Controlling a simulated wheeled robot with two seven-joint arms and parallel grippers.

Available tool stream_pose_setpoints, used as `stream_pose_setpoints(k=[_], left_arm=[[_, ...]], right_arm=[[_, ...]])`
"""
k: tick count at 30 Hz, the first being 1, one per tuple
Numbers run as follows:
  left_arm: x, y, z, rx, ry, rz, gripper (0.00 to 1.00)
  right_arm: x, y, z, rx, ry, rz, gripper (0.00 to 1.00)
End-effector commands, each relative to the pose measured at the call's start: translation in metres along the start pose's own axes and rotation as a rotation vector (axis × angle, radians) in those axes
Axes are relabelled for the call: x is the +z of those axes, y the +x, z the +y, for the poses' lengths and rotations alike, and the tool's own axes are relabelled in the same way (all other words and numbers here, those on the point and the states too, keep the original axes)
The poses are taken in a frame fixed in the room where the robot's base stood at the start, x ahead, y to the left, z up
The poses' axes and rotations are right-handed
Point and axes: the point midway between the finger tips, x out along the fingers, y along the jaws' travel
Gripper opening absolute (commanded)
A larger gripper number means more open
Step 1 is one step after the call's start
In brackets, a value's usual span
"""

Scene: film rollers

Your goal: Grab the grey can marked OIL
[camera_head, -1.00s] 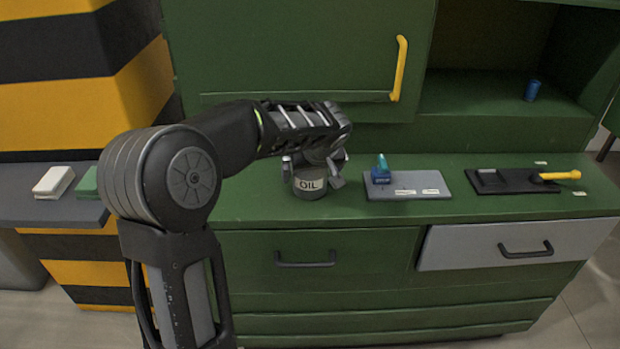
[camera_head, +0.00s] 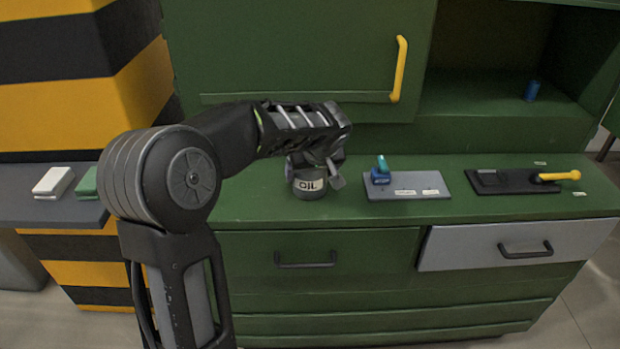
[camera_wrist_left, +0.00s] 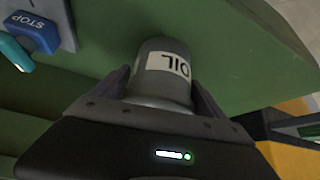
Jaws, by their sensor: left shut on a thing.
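The grey can marked OIL (camera_head: 309,187) stands upright on the green counter (camera_head: 260,206), with its label facing me. My left gripper (camera_head: 315,172) is above and around the upper part of the can, shut on it. In the left wrist view the can (camera_wrist_left: 163,72) is between the two dark fingers of the gripper (camera_wrist_left: 162,92). The can's top is hidden by the gripper in the head view. My right gripper is not in view.
Right of the can are a grey board (camera_head: 408,186) with a blue-and-teal piece (camera_head: 381,170) and a black board (camera_head: 515,181) with a yellow-handled tool (camera_head: 558,176). A yellow cabinet handle (camera_head: 399,68) sticks out above. A blue cylinder (camera_head: 532,90) stands on the shelf.

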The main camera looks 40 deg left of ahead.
Motion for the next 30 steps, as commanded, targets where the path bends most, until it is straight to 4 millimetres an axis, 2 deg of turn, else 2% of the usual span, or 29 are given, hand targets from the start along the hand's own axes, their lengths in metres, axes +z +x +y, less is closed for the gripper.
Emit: stream_pose_setpoints(k=[8,21,25,30], left_arm=[[-0.005,-0.007,0.0,0.001,-0.001,0.003,0.36],[-0.047,-0.072,0.0,0.002,-0.002,0.003,0.36],[-0.053,-0.082,0.0,0.001,-0.001,0.002,0.36],[-0.055,-0.085,0.0,0.001,0.0,0.001,0.36]], right_arm=[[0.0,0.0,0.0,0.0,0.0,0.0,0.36],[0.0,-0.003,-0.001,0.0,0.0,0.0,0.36],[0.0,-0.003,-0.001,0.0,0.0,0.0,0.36],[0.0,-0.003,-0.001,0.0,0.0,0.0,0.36]])
